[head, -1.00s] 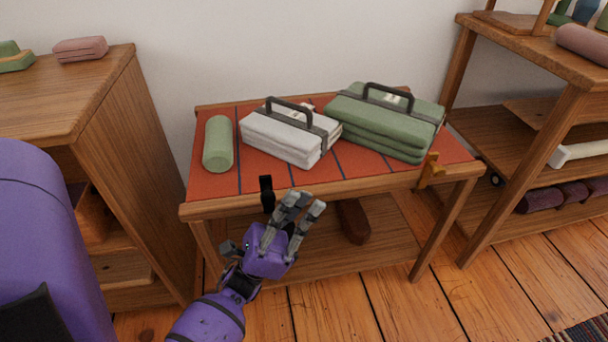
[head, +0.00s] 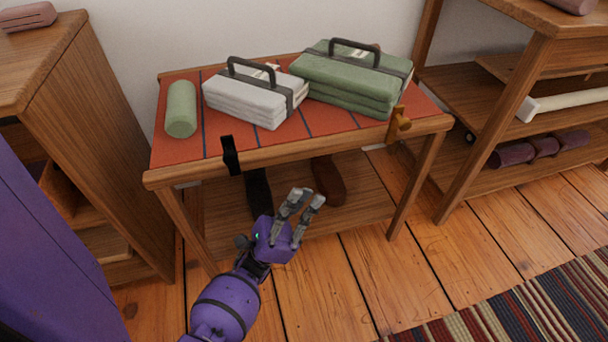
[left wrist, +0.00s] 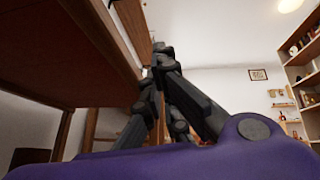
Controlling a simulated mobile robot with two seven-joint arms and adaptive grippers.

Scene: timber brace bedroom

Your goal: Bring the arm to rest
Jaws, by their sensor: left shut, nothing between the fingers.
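My left gripper (head: 298,205) has a purple body and grey fingers. It is shut and empty, in front of the bench's front edge and below its top in the head view. In the left wrist view its fingers (left wrist: 165,75) come together, with the bench's wooden underside (left wrist: 60,50) close at the upper left. The bench (head: 290,157) has a red striped runner (head: 215,147). My right gripper is not in view.
On the bench are a green roll (head: 181,110), a grey strapped bundle (head: 245,101) and a green strapped bundle (head: 350,83). Clamps (head: 230,156) (head: 399,123) sit at its front edge. A cabinet (head: 95,130) is at left, shelves (head: 500,120) at right.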

